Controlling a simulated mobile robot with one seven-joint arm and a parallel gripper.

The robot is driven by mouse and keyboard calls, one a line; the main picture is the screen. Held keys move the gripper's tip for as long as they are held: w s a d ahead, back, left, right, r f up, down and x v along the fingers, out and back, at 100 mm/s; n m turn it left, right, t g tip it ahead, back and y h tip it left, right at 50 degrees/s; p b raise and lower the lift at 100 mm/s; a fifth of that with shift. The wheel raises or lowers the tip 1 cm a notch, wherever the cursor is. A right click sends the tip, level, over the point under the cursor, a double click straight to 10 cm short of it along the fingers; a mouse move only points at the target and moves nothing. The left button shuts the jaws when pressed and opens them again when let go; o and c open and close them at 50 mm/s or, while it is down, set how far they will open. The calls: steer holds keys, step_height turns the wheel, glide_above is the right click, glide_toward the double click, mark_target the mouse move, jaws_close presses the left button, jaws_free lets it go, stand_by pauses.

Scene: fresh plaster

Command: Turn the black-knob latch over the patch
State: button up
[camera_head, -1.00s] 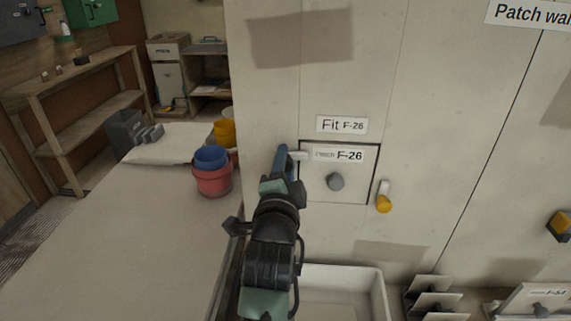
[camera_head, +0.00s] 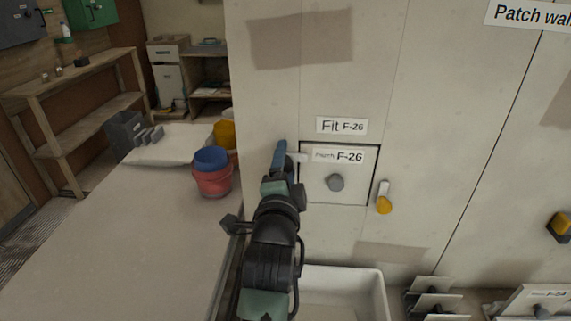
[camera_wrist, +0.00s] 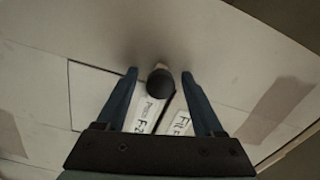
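In the head view a short pale bar (camera_head: 299,158) shows beside my fingers at the patch's left edge; the black knob is hidden there. My gripper (camera_head: 281,152) is open at the left edge of the patch. A second latch with a yellow knob (camera_head: 384,204) hangs down at the patch's right side.
A "Fit F-26" label (camera_head: 342,125) is above the patch. A white bin (camera_head: 376,290) stands below. A worktable (camera_head: 150,235) on the left holds red (camera_head: 212,182) and yellow (camera_head: 224,133) buckets. Spare patches (camera_head: 432,300) stand at lower right.

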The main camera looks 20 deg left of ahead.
steer(key=b+v, duration=0.1)
steer(key=v, duration=1.2)
stand_by(0.4)
steer(key=s+d+r+n+t+h+p, duration=0.1)
steer(key=s+d+r+n+t+p, duration=0.2)
steer(key=r, duration=1.2)
steer(key=s+d+r+n+t+h+p, duration=0.2)
steer(key=d+r, duration=0.5)
steer(key=r, duration=0.8)
steer(key=s+d+r+n+t+h+p, duration=0.2)
steer(key=s+d+r+n+t+p, duration=0.2)
steer(key=r, duration=1)
steer(key=d+n+t+p, duration=0.1)
steer(key=n, duration=0.2)
steer(key=shift+s+d+r, duration=0.15)
steer(key=shift+d+r, duration=0.1)
steer(key=shift+r, duration=0.15)
